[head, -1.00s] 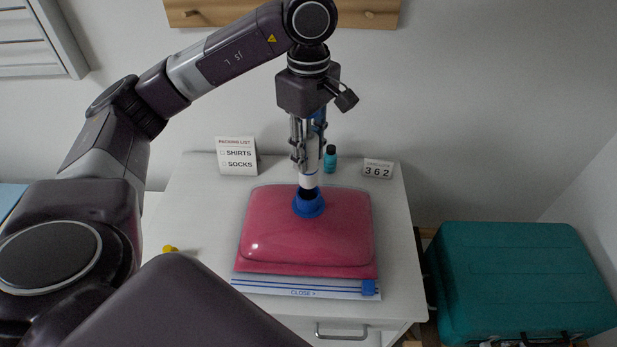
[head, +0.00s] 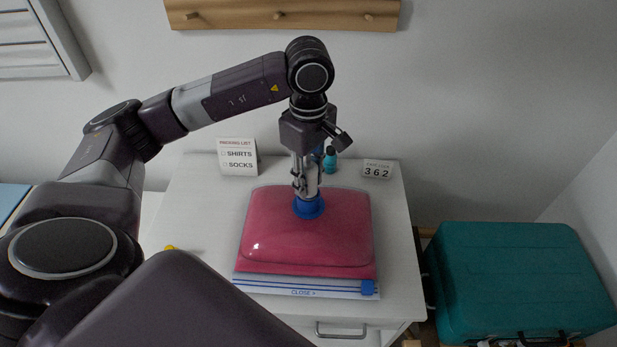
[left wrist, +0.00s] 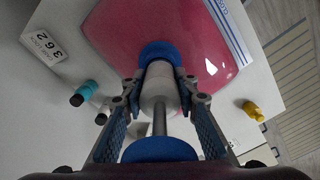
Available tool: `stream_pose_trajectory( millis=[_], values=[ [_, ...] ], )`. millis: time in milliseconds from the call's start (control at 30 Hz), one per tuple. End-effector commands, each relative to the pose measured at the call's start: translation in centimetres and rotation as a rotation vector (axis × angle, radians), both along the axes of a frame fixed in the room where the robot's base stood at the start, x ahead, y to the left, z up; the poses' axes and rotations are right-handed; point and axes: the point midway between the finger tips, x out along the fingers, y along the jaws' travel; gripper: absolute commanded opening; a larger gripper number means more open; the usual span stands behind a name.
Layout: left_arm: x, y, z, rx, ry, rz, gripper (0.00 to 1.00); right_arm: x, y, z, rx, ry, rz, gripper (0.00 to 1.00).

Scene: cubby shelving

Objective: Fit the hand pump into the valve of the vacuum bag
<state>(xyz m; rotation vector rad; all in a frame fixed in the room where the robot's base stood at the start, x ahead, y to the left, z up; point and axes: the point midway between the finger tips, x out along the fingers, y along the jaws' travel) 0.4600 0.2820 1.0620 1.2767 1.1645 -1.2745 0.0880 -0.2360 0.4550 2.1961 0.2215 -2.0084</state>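The pink vacuum bag (head: 300,240) lies on the white cabinet top, with its blue valve (head: 309,208) near its far edge. My left gripper (head: 306,180) points down above the valve. It is shut on the white barrel of the hand pump, one finger on each side. In the left wrist view, the pump (left wrist: 160,88) has its blue handle (left wrist: 160,150) nearest the camera and its far end at the blue valve (left wrist: 160,52). The pump looks upright and meets the valve with no visible gap; how deep its tip sits is hidden. My right gripper is out of view.
A packing list card (head: 238,156), a teal bottle (head: 330,160) and a 362 sign (head: 377,170) stand behind the bag. A small yellow object (head: 169,249) lies left of the bag. A teal suitcase (head: 520,280) is at the right.

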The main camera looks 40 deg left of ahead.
Motion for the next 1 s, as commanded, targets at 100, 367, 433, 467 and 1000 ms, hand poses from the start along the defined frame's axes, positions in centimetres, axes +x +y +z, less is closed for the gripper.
stream_pose_trajectory(
  millis=[100, 367, 433, 467, 1000],
  values=[
    [0.0, 0.0, 0.0, 0.000, 0.000, 0.000, 0.40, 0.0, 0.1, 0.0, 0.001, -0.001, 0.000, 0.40],
    [0.0, 0.0, 0.0, 0.000, 0.000, 0.000, 0.45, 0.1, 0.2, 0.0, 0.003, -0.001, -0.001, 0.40],
    [0.0, 0.0, 0.1, 0.000, 0.000, 0.000, 0.45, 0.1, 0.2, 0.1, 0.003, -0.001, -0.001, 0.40],
    [0.0, 0.0, 0.1, 0.000, 0.000, 0.000, 0.45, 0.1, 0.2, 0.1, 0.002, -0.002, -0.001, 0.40],
    [0.1, 0.0, 8.3, 0.001, -0.005, 0.001, 0.45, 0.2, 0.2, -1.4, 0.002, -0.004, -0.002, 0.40]
  ],
)
